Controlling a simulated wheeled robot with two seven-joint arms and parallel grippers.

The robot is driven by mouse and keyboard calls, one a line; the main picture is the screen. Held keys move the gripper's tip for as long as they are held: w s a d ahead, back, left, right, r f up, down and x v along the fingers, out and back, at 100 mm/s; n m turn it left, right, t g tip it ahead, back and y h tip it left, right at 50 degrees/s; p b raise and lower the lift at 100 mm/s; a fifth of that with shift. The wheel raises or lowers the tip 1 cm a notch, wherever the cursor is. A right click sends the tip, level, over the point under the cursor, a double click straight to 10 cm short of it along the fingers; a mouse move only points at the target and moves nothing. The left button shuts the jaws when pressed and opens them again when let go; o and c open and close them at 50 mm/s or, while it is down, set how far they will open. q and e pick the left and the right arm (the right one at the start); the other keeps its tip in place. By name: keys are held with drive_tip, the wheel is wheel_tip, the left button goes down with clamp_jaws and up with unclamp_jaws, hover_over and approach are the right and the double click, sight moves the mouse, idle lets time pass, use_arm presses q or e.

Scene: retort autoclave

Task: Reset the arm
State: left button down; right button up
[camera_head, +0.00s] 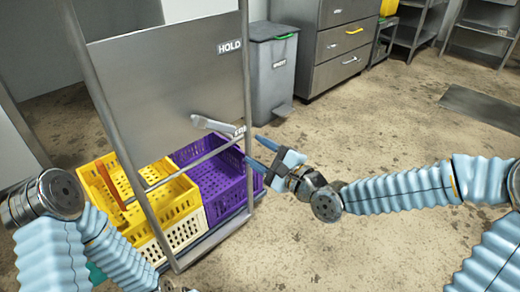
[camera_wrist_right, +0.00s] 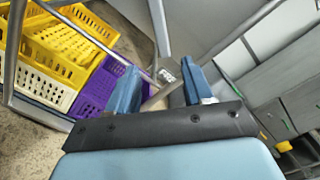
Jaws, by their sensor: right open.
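My right gripper (camera_head: 260,153) is open and points left at the right post of a metal rack frame. Its two blue fingers also show in the right wrist view (camera_wrist_right: 160,88), apart, with a grey bar seen between them; I cannot tell whether they touch it. A light grey handle (camera_head: 212,125) sticks out from the frame just left of the fingers. My left arm comes in at the lower left of the head view; its gripper is not visible.
A metal panel (camera_head: 170,82) marked HOLD hangs in the frame. Yellow crates (camera_head: 172,200) and a purple crate (camera_head: 222,183) stand behind its lower bars. A grey bin (camera_head: 272,75) and a drawer cabinet (camera_head: 340,45) stand behind.

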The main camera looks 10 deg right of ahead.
idle(0.3)
drive_tip(key=s+a+f+n+g+h+p, duration=0.1)
drive_tip(key=s+f+n+g+h+p, duration=0.2)
drive_tip(key=f, duration=0.6)
drive_tip(key=s+f+n+g+p, duration=0.3)
drive_tip(key=f+n+g+p, duration=0.15)
drive_tip(key=f, duration=0.45)
drive_tip(key=s+d+f+n+g+h+p, duration=0.1)
drive_tip(key=s+d+f+n+g+p, duration=0.1)
drive_tip(key=s+f, duration=0.4)
drive_tip(key=s+d+f+n+g+h+p, duration=0.2)
drive_tip(key=s+f+n+g, duration=0.2)
drive_tip(key=s+f+n, duration=0.2)
drive_tip(key=shift+s+d+n+h, duration=0.3)
drive_tip(key=shift+s+n, duration=0.15)
drive_tip(key=shift+s, duration=0.5)
drive_tip(key=shift+r, duration=0.1)
